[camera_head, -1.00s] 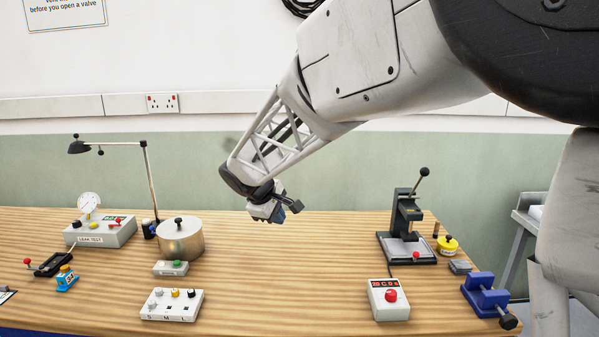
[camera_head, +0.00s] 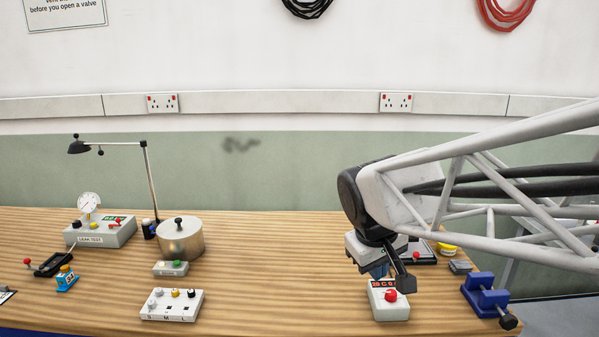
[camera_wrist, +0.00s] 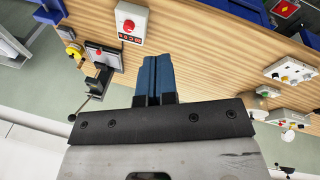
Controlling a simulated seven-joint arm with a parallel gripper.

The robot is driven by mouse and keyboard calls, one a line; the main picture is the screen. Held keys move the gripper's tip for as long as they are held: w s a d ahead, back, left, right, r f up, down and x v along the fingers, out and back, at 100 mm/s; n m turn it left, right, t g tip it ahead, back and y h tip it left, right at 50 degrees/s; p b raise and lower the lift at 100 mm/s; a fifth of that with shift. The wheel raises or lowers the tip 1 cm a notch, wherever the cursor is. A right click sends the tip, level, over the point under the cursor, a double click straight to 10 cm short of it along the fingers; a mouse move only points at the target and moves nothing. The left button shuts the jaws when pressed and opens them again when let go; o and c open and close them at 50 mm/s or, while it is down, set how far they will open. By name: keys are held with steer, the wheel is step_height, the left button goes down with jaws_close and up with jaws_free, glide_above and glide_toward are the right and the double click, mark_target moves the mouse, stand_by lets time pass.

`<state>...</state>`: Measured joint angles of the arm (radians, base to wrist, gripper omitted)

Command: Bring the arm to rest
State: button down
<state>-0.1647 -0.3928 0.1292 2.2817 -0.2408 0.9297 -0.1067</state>
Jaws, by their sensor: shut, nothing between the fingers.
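My gripper (camera_head: 379,271) is in the right half of the head view, in front of the press and just behind and above the white box with a red button (camera_head: 389,299). In the wrist view my gripper (camera_wrist: 157,60) shows its two blue fingers side by side, shut with nothing between them. The white box also shows in the wrist view (camera_wrist: 131,22), beyond the fingertips and apart from them. My forearm reaches in from the right edge of the head view and hides most of the press.
On the bench (camera_head: 300,290) stand a blue vise (camera_head: 486,294) at right, a metal pot (camera_head: 180,240), a white block with several knobs (camera_head: 172,305), a leak test box (camera_head: 100,233) and a lamp (camera_head: 148,180) at left. The bench middle is clear.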

steer(key=s+d+f+m+y, duration=0.1)
steer(key=s+d+f+m, duration=0.1)
steer(key=s, duration=0.5)
steer(key=s+d+f+m, duration=0.2)
steer(key=s, duration=0.6)
steer(key=shift+s+d+m+y, duration=0.2)
steer(key=shift+m+y, duration=0.2)
